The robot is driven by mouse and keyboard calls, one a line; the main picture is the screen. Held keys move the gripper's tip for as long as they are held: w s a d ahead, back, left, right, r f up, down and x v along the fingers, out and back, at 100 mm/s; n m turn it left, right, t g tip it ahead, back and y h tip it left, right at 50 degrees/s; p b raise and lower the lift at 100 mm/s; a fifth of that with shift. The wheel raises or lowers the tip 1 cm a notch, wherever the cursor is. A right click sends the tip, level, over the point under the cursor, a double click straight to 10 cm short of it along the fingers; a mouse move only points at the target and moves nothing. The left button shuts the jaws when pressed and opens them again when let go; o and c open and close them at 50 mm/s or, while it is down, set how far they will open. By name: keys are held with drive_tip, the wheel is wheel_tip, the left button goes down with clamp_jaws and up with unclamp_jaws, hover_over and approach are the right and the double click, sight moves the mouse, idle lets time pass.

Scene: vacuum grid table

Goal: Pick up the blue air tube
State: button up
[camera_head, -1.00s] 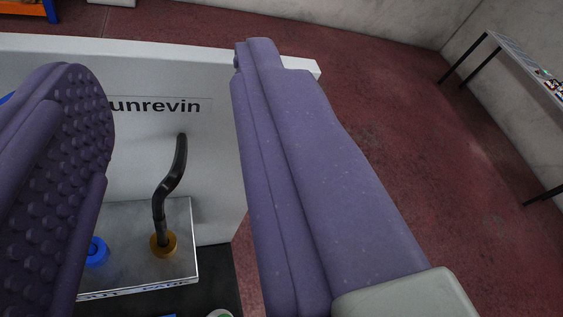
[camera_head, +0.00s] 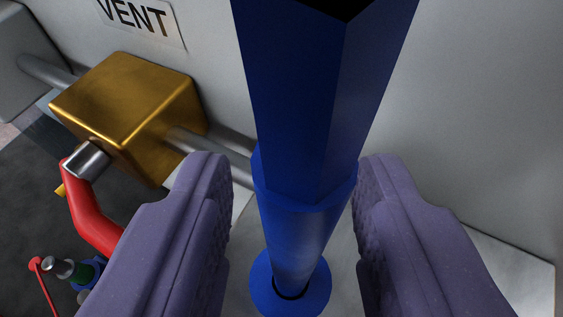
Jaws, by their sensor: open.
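The blue air tube (camera_head: 305,150) stands upright in the middle of the camera view, its wide faceted upper part close to the camera. Its narrower lower part goes down into a round blue collar (camera_head: 262,285) on a pale metal plate. My gripper (camera_head: 290,175) is open, with one purple finger on each side of the tube. A narrow gap shows on the left of the tube; the right finger is very close to it, and I cannot tell whether they touch.
A brass valve block (camera_head: 130,110) with a red handle (camera_head: 90,210) sits on a grey pipe at the left, below a VENT label (camera_head: 140,18). A white wall (camera_head: 480,110) stands close behind on the right. Small red and green fittings (camera_head: 75,268) are at lower left.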

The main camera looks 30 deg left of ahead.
sight(320, 189)
clamp_jaws()
drive_tip(key=shift+r, duration=0.1)
drive_tip(key=shift+r, duration=0.1)
drive_tip(key=shift+r, duration=0.25)
wheel_tip(320, 189, up, 3)
drive_tip(key=shift+s+d+r+p, duration=0.15)
drive_tip(key=shift+p, duration=0.9)
drive_tip(key=s+d, duration=0.4)
drive_tip(key=s, duration=0.3)
drive_tip(key=s+d+r, duration=0.1)
drive_tip(key=s+d, duration=0.2)
drive_tip(key=s, duration=0.3)
drive_tip(key=shift+s+d+p, duration=0.35)
